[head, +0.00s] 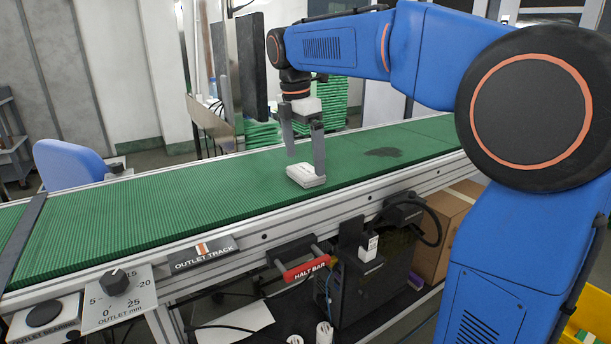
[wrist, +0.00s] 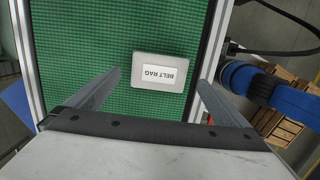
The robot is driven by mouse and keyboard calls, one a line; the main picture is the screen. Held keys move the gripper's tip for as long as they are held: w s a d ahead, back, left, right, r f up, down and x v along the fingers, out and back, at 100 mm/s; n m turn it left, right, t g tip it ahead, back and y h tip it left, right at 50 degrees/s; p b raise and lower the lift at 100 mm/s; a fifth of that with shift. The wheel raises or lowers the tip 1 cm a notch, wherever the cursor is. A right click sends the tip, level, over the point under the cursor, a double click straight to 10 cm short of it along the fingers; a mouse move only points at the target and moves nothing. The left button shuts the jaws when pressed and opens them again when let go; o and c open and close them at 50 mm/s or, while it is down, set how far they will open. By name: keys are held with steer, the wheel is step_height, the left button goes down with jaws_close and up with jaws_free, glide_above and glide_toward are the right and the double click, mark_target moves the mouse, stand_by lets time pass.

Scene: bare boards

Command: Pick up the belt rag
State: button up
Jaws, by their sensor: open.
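The belt rag is a small pale grey-white block (head: 306,175) lying on the green ribbed conveyor belt (head: 190,205), near its front edge. In the wrist view the belt rag (wrist: 160,72) shows a white label that reads BELT RAG, upside down. My gripper (head: 304,165) points down over it, with its fingers close to the block in the head view. In the wrist view my gripper (wrist: 160,85) has its fingers spread wide, one to each side of the block, with gaps on both sides. Nothing is held.
A metal rail with an OUTLET TRACK plate (head: 203,254) runs along the belt's front. A red HALT BAR (head: 306,267) hangs below it. A dark patch (head: 383,152) lies on the belt to the right. The belt to the left is clear.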

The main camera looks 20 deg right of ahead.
mark_target(305, 170)
steer(key=shift+w+d+f, duration=0.1)
steer(key=shift+d+f, duration=0.1)
steer(key=shift+f, duration=1.6)
steer(key=c, duration=1.1)
step_height(305, 170, up, 10)
steer(key=shift+r, duration=0.1)
steer(key=shift+o, duration=0.4)
